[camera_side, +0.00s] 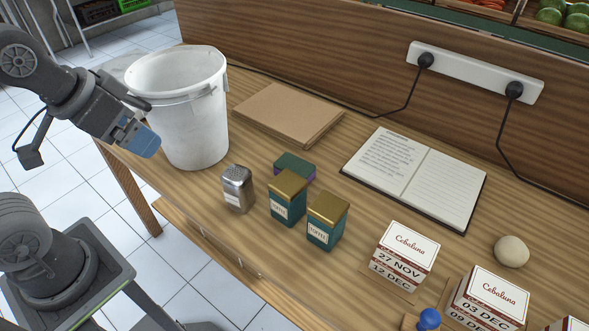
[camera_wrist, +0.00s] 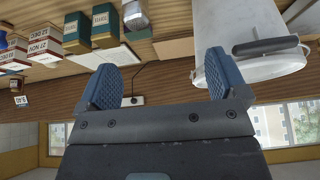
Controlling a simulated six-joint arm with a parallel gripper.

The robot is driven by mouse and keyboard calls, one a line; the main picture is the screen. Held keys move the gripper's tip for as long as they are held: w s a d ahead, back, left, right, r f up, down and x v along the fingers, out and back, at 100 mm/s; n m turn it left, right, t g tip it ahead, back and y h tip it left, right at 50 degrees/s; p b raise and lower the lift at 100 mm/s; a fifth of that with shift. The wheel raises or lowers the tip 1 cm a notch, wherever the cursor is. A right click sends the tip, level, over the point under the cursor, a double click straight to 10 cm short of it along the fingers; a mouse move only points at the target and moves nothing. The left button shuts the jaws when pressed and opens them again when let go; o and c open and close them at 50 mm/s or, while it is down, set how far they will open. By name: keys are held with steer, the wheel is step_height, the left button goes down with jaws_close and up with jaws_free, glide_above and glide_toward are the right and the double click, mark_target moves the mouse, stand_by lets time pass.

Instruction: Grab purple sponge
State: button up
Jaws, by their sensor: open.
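The purple sponge (camera_side: 293,166) with a dark green top layer lies on the wooden table in the side view, behind two green tins with gold lids. Its front is partly hidden by the nearer tin (camera_side: 288,199). I cannot make the sponge out in the wrist view. My gripper (camera_side: 147,143) is at the left in the side view, in front of the white bucket and well left of the sponge. In the wrist view my gripper (camera_wrist: 162,82) has its blue fingers wide apart, with nothing between them.
The white bucket (camera_side: 190,110) stands between my gripper and the table's back. A metal shaker (camera_side: 237,188) and the second tin (camera_side: 325,222) stand near the sponge. Cardboard (camera_side: 289,112) lies behind it, and an open book (camera_side: 418,178) lies to its right. Date boxes (camera_side: 404,257) stand front right.

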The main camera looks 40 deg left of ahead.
steer(key=w+d+r+m+g, duration=0.25)
steer(key=w+m, duration=0.25)
steer(key=w, duration=0.3)
steer(key=m+g+y, duration=0.2)
steer(key=m+y, duration=0.1)
steer(key=m, duration=0.5)
glide_above(295, 166)
steer(key=s, duration=0.5)
step_height(295, 166, down, 5)
steer(key=w+d+f+m+g+y, duration=0.1)
steer(key=w+d+f+m+y, duration=0.1)
steer(key=w+d+f+m, duration=0.5)
steer(key=a+f+n, duration=0.1)
steer(key=f, duration=0.2)
steer(key=s+a+f, duration=0.1)
steer(key=a+f, duration=0.1)
steer(key=f, duration=0.1)
steer(key=a+f+n, duration=0.1)
steer(key=f, duration=0.2)
steer(key=shift+s+a+f+n+h, duration=0.15)
steer(key=shift+s+a+n+h, duration=0.05)
steer(key=shift+s+n+h, duration=0.15)
steer(key=a+f, duration=0.2)
steer(key=f, duration=0.1)
steer(key=shift+a+f, duration=0.15)
steer(key=shift+a, duration=0.1)
steer(key=shift+a+f, duration=0.2)
steer(key=shift+f, duration=0.35)
steer(key=shift+f, duration=0.15)
